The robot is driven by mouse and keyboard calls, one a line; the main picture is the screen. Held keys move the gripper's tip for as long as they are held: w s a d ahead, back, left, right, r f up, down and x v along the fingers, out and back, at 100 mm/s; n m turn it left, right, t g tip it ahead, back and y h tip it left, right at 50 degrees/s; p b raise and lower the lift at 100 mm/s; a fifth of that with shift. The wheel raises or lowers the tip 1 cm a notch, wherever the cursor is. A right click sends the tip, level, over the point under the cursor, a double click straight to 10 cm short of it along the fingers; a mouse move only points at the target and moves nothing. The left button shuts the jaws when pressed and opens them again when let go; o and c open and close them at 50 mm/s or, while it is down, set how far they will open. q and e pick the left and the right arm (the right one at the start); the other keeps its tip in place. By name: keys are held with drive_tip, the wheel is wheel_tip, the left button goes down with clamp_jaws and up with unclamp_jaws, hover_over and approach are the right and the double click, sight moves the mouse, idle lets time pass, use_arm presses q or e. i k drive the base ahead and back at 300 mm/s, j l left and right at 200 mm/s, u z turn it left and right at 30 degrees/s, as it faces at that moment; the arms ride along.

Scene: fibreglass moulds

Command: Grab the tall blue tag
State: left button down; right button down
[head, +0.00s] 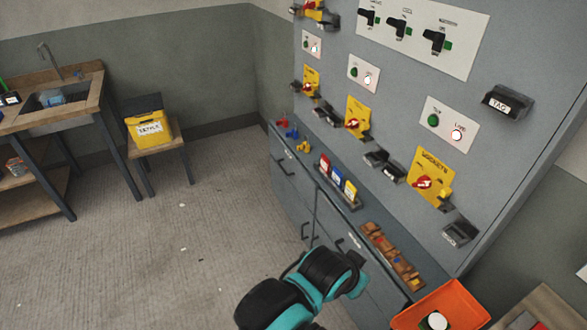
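A blue tag (337,177) with a white label stands in a small holder (340,196) on the cabinet ledge. It is between a red tag (325,164) and a yellow tag (350,190). A smaller blue piece (292,133) lies farther left on the same ledge, between a red piece (282,123) and a yellow piece (303,146). A teal and black link of my arm shows at the bottom centre, apart from the tags. Neither of my grippers is visible.
The grey panel (400,140) above the ledge carries switches, yellow plates and black holders. A wooden rack (391,256) sits right of the tags, with an orange bin (455,301) beyond it. A yellow box (149,126) stands on a stool at left. The floor between is mostly clear.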

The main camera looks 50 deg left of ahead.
sight(336, 175)
drive_tip(key=j+u, duration=0.45)
drive_tip(key=k+j+u, duration=0.1)
drive_tip(key=j+u, duration=0.35)
drive_tip(key=i+j+z, duration=0.7)
drive_tip(key=z, duration=0.15)
drive_tip(key=i+j, duration=0.05)
drive_tip(key=i, duration=0.05)
